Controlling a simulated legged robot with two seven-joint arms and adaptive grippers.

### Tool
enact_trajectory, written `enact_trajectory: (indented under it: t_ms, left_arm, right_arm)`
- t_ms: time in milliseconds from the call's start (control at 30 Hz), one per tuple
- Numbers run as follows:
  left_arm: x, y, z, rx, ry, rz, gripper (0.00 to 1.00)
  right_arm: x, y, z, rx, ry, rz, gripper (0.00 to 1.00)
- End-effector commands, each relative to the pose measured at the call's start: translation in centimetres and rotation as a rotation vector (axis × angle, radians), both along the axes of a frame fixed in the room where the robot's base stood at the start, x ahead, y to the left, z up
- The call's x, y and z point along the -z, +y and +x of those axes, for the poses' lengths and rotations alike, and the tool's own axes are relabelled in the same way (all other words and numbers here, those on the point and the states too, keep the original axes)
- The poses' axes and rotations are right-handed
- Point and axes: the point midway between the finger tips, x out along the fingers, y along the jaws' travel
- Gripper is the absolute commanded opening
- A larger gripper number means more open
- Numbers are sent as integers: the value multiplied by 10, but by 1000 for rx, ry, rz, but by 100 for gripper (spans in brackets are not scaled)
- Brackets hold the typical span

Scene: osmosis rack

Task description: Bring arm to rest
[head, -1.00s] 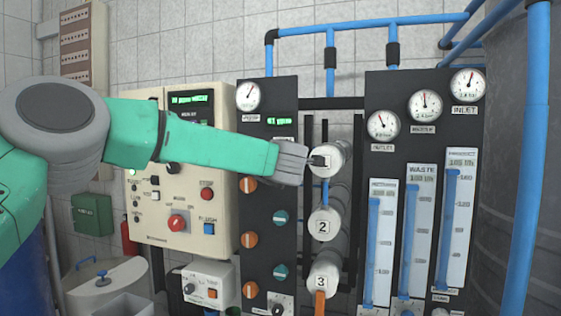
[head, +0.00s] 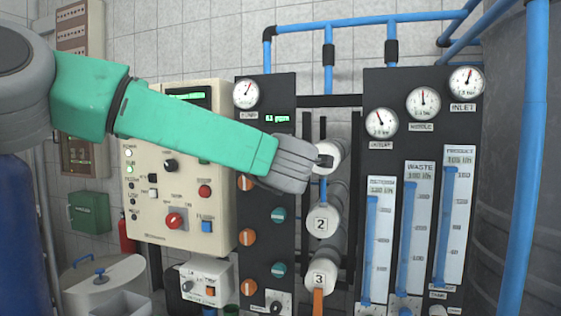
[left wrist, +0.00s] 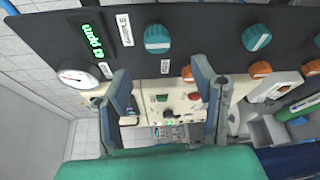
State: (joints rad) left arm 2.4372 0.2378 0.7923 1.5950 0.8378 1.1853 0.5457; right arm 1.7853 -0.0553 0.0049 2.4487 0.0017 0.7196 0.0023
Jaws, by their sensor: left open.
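My left arm comes in from the left in the head view, green with a grey wrist. My left gripper (head: 324,161) is in front of the top white cylinder cap (head: 333,154) and hides its number; I cannot tell whether it touches. In the left wrist view my left gripper (left wrist: 166,100) shows two separated fingers with nothing held between them. The beige control box (left wrist: 155,90) shows between and behind the fingers. My right gripper is in neither view.
A black panel (head: 262,135) with orange and teal knobs stands close behind my left forearm. Caps 2 (head: 321,224) and 3 (head: 320,278) sit below. Gauges and flow tubes fill the right panel (head: 478,128). A blue pipe (head: 530,160) runs down the right side.

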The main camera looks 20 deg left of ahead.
Motion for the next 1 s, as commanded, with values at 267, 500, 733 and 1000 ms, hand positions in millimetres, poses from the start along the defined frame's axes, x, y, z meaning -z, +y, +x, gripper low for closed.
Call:
enact_trajectory:
  t_ms: [267,500,733,1000]
  left_arm:
    - [0,-7,-18,0,1,1,53]
    - [0,-7,-18,0,1,1,53]
    - [66,-15,-14,62,87,133,53]
    - [267,-27,-42,312,364,524,53]
  right_arm:
    - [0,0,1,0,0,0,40]
    - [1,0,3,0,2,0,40]
    - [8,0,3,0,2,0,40]
    - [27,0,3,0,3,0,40]
